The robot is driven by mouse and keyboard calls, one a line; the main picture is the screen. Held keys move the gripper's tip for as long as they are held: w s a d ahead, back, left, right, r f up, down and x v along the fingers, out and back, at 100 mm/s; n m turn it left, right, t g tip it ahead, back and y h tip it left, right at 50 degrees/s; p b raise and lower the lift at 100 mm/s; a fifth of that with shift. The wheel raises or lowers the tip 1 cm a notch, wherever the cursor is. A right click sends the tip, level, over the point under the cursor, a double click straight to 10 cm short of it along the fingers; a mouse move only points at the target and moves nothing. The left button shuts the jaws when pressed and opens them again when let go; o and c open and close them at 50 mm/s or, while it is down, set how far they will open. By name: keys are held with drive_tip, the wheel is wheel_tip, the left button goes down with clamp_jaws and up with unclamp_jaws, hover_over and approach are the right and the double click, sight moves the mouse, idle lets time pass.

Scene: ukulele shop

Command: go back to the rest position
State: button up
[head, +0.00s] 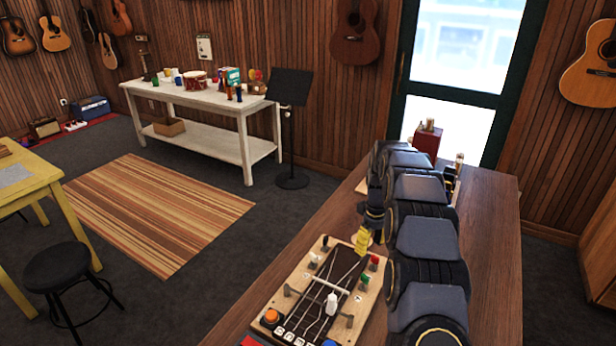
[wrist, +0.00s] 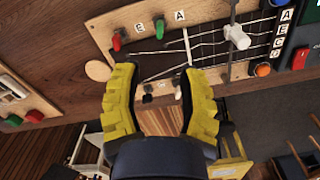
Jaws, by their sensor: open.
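My gripper (wrist: 160,75) has yellow ribbed fingers that stand apart in the wrist view, with nothing held between them. In the head view my gripper (head: 362,241) hangs at the end of my arm, over the far edge of a wooden ukulele work board (head: 272,311). The board also shows in the wrist view (wrist: 133,20), beyond the fingertips. It carries loose strings, a white tuning knob (head: 331,304), red and green pegs and letter labels. My arm hides part of the table to the right of the board.
The board lies on a brown wooden table (head: 490,215). A dark red box (head: 427,142) stands at its far end. A black music stand (head: 291,130) and a white table (head: 215,100) with small items are farther back. A black stool (head: 57,268) is at left.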

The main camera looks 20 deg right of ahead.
drive_tip(key=s+a+r+m, duration=0.2)
drive_tip(key=s+a+r, duration=1.1)
drive_tip(key=s, duration=0.2)
drive_tip(key=s+a+m+g, duration=0.1)
drive_tip(key=s+a, duration=0.2)
drive_tip(key=s, duration=0.8)
drive_tip(key=s+a+r+m, duration=0.1)
drive_tip(key=s+a, duration=0.2)
drive_tip(key=s, duration=0.9)
drive_tip(key=shift+m+g, duration=0.3)
drive_tip(key=shift+g, duration=0.1)
